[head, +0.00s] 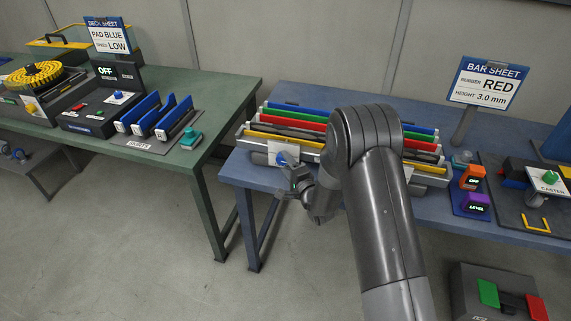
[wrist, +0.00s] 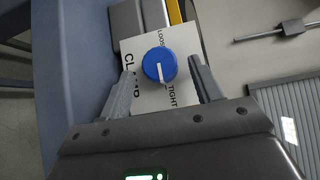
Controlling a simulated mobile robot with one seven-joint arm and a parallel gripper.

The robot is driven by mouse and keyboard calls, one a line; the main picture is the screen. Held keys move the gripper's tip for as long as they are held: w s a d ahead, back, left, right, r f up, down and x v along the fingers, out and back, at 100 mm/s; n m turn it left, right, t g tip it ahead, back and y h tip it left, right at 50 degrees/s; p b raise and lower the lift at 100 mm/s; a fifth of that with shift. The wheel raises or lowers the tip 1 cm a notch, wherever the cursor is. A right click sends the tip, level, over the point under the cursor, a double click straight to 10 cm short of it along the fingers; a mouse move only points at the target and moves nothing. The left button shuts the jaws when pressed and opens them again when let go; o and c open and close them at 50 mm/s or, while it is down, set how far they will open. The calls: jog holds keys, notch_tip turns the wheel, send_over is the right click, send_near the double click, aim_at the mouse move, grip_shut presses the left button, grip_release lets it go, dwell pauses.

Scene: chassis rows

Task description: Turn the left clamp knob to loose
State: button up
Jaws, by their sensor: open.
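The left clamp knob (wrist: 158,60) is a round blue dial with a white pointer line, on a white plate (wrist: 133,48) marked CLAMP, LOOSE and TIGHT. In the wrist view the pointer is toward the lower side, near TIGHT; LOOSE is at the upper side. My gripper (wrist: 161,69) is open, with one finger to each side of the knob and visible gaps between; whether the fingertips are level with it I cannot tell. In the head view the knob (head: 281,158) is at the front left of the bar rack, with my gripper (head: 290,174) just before it.
The rack of coloured bars (head: 300,122) sits on the blue table (head: 247,172); my arm covers its middle. Orange and purple display boxes (head: 472,178) and a CASTER fixture (head: 546,181) stand at right.

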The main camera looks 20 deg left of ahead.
jog(key=shift+w+a, duration=0.4)
jog(key=shift+a, duration=0.05)
jog(key=c, duration=1)
